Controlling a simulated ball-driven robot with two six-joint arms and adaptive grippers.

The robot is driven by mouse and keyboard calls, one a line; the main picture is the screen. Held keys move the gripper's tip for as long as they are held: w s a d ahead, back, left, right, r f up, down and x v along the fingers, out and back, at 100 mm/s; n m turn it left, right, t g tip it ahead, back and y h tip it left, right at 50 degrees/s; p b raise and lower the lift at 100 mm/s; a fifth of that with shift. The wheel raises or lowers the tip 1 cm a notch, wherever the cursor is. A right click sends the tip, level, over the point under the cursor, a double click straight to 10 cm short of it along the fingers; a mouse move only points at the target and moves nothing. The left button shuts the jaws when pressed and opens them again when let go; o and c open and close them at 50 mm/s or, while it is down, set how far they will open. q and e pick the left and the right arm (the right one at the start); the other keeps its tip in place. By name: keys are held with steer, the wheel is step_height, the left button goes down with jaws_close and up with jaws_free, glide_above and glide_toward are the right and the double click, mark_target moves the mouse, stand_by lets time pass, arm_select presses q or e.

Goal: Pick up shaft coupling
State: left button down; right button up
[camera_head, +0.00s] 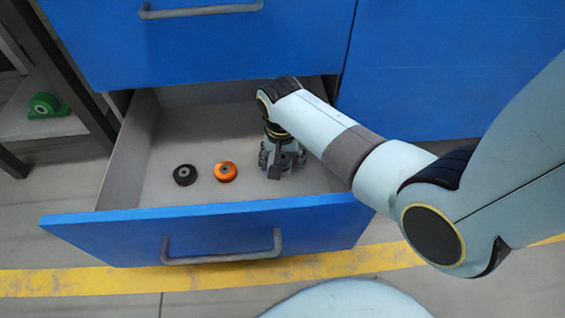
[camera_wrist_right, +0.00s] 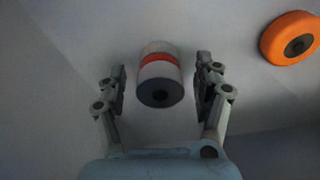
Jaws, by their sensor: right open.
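The shaft coupling (camera_wrist_right: 160,82) is a light grey cylinder with a red band around its middle and a dark bore in its near end. In the right wrist view it lies between the two fingers of my right gripper (camera_wrist_right: 162,78), with a gap on both sides. My right gripper is open. In the head view my right gripper (camera_head: 280,165) points down into the open blue drawer (camera_head: 130,238), at its right part. The coupling is hidden behind the gripper there. My left gripper is in neither view.
An orange wheel (camera_head: 225,172) lies in the drawer left of the gripper, also at upper right in the wrist view (camera_wrist_right: 291,38). A black wheel (camera_head: 185,174) lies further left. Drawer walls surround them. A green part (camera_head: 45,106) sits on a side shelf.

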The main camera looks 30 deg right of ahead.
steer(key=c, duration=1.3)
steer(key=shift+c, duration=0.5)
steer(key=shift+r, duration=0.15)
